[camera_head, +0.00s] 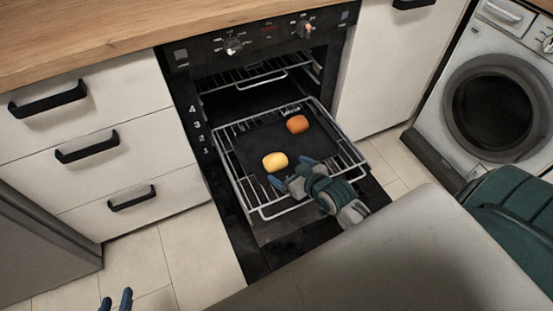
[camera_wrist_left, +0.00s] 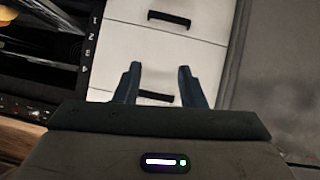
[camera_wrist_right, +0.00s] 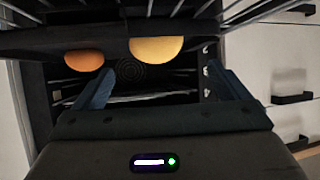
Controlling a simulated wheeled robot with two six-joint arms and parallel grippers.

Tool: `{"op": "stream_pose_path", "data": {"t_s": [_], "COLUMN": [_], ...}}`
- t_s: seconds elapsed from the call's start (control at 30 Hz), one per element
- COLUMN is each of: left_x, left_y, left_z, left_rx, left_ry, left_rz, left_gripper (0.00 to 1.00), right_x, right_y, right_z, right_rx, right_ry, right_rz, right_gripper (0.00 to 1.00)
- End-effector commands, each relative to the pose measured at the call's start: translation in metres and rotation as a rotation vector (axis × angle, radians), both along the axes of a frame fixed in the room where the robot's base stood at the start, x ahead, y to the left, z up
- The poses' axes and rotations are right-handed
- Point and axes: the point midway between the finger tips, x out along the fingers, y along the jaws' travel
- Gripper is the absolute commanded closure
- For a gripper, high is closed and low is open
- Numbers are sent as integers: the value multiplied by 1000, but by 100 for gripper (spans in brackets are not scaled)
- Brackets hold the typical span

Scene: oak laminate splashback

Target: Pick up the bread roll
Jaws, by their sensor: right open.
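A pale yellow roll (camera_head: 275,162) and an orange-brown roll (camera_head: 297,124) lie apart on a dark baking tray (camera_head: 258,139) on the pulled-out oven rack. The right wrist view also shows the yellow roll (camera_wrist_right: 157,48) and the orange one (camera_wrist_right: 84,60), both partly cut off by the tray edge. My right gripper (camera_head: 291,172) is open and empty just in front of the yellow roll, its fingers spread near the tray's front edge. My left gripper (camera_head: 116,299) is open and empty at the bottom left, over the floor, far from both rolls.
The wire oven rack (camera_head: 343,152) surrounds the tray, above the lowered black oven door (camera_head: 278,252). White drawers (camera_head: 128,178) with black handles stand at left, a washing machine (camera_head: 450,125) at right. The tiled floor (camera_head: 190,255) at left is clear.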

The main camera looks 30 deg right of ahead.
Motion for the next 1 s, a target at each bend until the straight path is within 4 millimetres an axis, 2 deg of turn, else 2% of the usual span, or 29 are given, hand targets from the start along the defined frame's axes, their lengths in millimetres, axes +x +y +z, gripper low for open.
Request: {"op": "stream_pose_path", "data": {"t_s": [0.13, 0.47, 0.7, 0.83, 1.0], "left_x": [18, 36, 58, 63, 64], "left_y": [3, 7, 11, 12, 13], "left_z": [16, 40, 81, 98, 105], "left_rx": [9, 19, 33, 39, 40], "left_ry": [-115, -257, -488, -576, -612], "left_rz": [11, 23, 40, 47, 48], "left_gripper": [64, 64, 64, 64, 64], "right_x": [17, 33, 56, 66, 69], "right_y": [2, 3, 2, 3, 4], "right_z": [-11, -21, -35, -40, -43], "right_rx": [2, 0, 1, 1, 0], "right_ry": [0, 2, 1, 1, 3], "right_rz": [-1, 0, 0, 0, 0], "right_gripper": [5, 5, 5, 5, 5]}}
